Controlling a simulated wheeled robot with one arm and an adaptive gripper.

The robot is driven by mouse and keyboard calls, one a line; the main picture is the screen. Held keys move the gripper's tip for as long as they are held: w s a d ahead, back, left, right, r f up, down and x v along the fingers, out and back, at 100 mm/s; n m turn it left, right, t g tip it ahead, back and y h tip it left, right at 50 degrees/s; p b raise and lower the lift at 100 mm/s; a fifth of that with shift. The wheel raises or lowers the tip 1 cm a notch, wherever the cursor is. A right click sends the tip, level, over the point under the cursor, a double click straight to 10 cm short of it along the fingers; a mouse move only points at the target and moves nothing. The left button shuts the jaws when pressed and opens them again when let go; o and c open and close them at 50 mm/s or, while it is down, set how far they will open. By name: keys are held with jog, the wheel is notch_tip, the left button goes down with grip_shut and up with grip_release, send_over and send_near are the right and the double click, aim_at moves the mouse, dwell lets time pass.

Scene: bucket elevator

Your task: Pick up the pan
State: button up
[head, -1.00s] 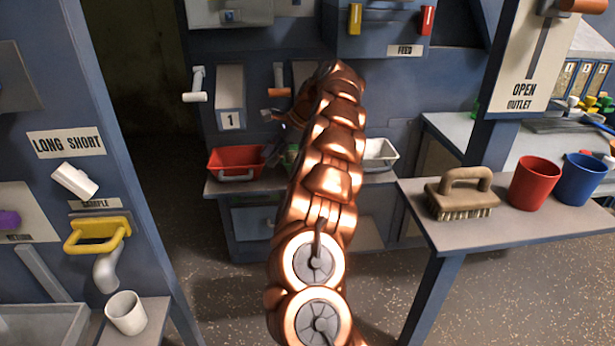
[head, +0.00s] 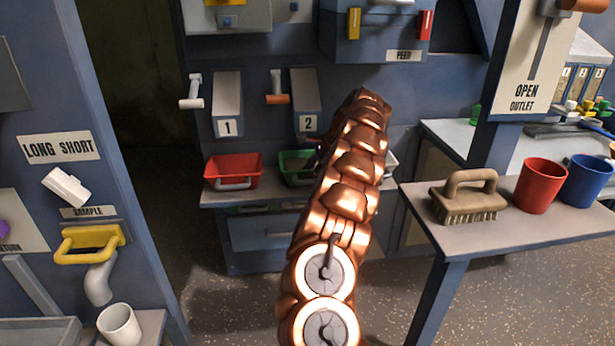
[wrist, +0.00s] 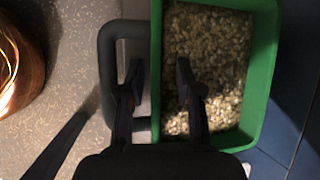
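A green pan (head: 290,167) sits on the low shelf under the chute marked 2, partly hidden behind my copper arm. In the wrist view the green pan (wrist: 262,95) is seen from above, filled with pale grain (wrist: 210,50), with a grey loop handle (wrist: 107,70) on its left side. My gripper (wrist: 159,72) is open, its fingers apart across the pan's left wall. The left finger shows within the handle loop, the right finger over the grain. Whether they touch the pan cannot be told. In the head view my gripper is mostly hidden by the arm.
A red pan (head: 232,168) stands left of the green one; a white pan (head: 391,162) is mostly hidden to its right. A side table (head: 470,230) at right holds a brush (head: 467,195), a red cup (head: 540,186) and a blue cup (head: 586,180). Open floor lies between.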

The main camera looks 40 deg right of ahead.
jog(key=x, duration=0.2)
jog(key=shift+w+a+f, duration=0.1)
jog(key=shift+w+f, duration=0.05)
jog(key=shift+f, duration=0.15)
grip_shut()
jog(key=shift+r, duration=0.1)
dwell(0.4)
